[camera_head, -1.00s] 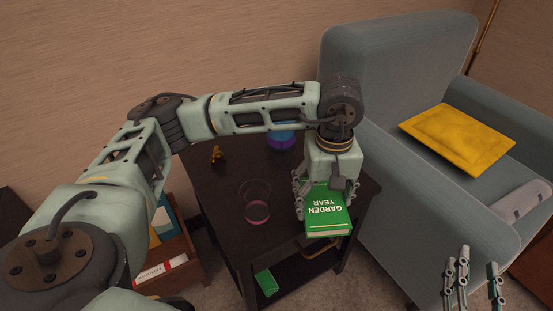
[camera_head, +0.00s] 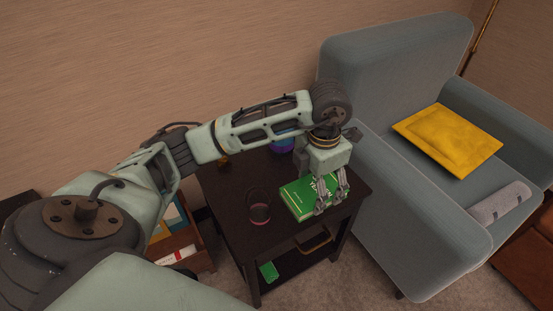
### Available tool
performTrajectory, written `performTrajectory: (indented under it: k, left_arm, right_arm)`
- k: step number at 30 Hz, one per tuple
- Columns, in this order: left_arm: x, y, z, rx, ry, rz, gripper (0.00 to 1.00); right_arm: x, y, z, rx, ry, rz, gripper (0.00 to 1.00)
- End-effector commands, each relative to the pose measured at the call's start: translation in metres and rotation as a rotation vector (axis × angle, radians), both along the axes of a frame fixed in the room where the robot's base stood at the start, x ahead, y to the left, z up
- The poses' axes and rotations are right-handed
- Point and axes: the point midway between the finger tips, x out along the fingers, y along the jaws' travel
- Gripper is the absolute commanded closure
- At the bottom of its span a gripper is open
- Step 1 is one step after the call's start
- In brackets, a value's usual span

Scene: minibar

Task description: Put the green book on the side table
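The green book (camera_head: 294,196) lies flat on or just above the front right part of the dark side table (camera_head: 231,219); I cannot tell if it touches the top. My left gripper (camera_head: 332,203) points down over the book's right part, its fingers at the cover and near edge. The fingers hide part of the cover and its white lettering. Whether they still press on the book is not clear. My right gripper is out of view.
A clear glass with pink at its base (camera_head: 260,212) stands close left of the book. A blue-purple object (camera_head: 283,145) is behind. A grey armchair (camera_head: 417,225) with a yellow cushion (camera_head: 448,140) stands right. A small green item (camera_head: 269,271) lies on the lower shelf.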

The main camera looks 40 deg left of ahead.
Motion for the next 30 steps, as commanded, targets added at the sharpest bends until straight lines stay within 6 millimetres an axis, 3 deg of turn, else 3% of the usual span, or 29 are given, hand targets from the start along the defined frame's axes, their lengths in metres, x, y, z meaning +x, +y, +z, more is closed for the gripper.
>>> performTrajectory:
  k: [15,23,30]
  left_arm:
    - [0.039,0.094,-0.062,0.001,0.001,0.016,0.61]
    - [0.044,0.106,-0.075,0.0,0.001,0.011,0.61]
    - [0.044,0.105,-0.108,0.0,0.001,0.011,0.61]
  right_arm:
    - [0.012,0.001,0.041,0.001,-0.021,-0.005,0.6]
    - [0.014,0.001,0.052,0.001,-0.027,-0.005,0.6]
    - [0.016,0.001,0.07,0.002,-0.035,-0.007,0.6]
